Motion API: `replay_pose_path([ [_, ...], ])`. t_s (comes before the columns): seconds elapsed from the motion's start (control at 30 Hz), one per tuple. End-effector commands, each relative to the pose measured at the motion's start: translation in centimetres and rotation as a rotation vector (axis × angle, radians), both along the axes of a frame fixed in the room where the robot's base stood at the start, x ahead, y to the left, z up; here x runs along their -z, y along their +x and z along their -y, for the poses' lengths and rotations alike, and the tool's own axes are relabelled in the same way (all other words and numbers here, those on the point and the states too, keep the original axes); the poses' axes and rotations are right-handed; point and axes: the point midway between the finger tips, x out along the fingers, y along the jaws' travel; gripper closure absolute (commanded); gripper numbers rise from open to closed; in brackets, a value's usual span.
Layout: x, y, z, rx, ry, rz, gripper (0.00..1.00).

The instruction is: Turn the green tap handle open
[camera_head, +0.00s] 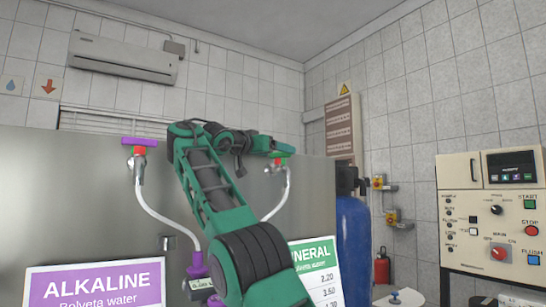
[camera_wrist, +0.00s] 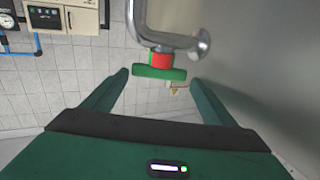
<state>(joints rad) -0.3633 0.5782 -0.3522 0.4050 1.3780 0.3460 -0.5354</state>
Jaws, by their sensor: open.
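The green tap handle (camera_wrist: 160,73) is a short bar on a red collar (camera_wrist: 161,58) at the end of a bent metal pipe. In the wrist view it lies between the tips of my gripper (camera_wrist: 159,78), with a gap on either side. My gripper is open and I see no contact; the exact depth is unclear. In the head view my gripper (camera_head: 266,143) reaches the tap's metal body (camera_head: 275,169) at the right of the grey panel, and the arm hides part of the handle.
A second tap with a purple handle (camera_head: 140,142) is on the left of the grey panel (camera_head: 75,190). Purple "ALKALINE" (camera_head: 95,283) and green "MINERAL" (camera_head: 317,275) signs stand in front. A blue tank (camera_head: 353,245) and a control box (camera_head: 490,215) are at the right.

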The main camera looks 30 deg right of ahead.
Motion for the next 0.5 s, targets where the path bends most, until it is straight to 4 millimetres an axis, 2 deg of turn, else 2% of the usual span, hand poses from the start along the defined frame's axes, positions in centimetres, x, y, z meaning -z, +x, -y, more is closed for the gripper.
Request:
replay_pose_path([
  [0.17,0.1,0.0,-1.2,-0.009,-0.001,-0.005,0.12],
  [0.5,0.0,-2.4,-6.6,-0.005,-0.002,-0.004,0.12],
])
